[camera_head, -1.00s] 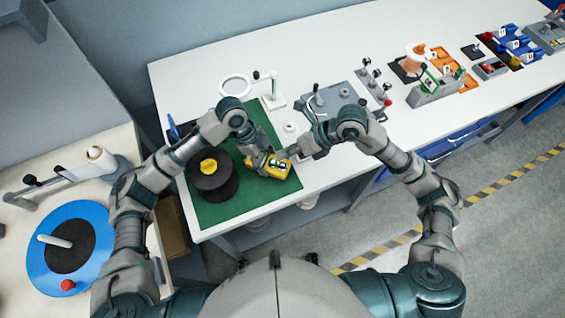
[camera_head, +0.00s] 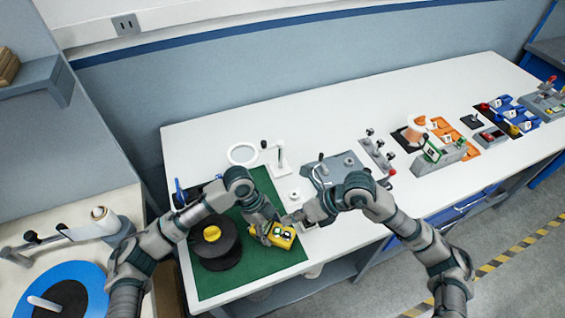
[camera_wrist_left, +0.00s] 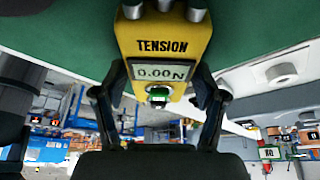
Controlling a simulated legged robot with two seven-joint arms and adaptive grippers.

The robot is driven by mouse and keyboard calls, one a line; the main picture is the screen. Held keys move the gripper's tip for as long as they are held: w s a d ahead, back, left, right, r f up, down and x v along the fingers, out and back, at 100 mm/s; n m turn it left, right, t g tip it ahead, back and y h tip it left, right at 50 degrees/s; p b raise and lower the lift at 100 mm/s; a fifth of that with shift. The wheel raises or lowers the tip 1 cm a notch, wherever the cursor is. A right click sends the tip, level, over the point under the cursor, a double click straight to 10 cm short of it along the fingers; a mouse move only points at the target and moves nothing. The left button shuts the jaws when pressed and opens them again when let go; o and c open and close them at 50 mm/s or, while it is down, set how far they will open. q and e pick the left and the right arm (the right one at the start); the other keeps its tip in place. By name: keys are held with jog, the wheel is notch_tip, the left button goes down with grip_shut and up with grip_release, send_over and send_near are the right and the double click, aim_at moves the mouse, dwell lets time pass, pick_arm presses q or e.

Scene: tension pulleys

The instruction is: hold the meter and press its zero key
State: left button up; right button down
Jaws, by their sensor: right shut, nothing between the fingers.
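The yellow tension meter (camera_head: 284,236) is over the green mat near the table's front edge. In the left wrist view the meter (camera_wrist_left: 160,40) reads "TENSION" and its display (camera_wrist_left: 162,73) shows 0.00N. A green key (camera_wrist_left: 159,94) sits below the display. My left gripper (camera_head: 268,230) is shut on the meter, with one finger on each side of it in the left wrist view (camera_wrist_left: 158,92). My right gripper (camera_head: 290,218) is shut and empty, close beside the meter's far right side. I cannot tell whether it touches the meter. It cannot be made out in the left wrist view.
A black spool with a yellow hub (camera_head: 212,234) stands on the green mat (camera_head: 222,284), left of the meter.

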pick_arm(q)
jog(key=shift+o, duration=0.8)
jog(key=shift+r, duration=0.1)
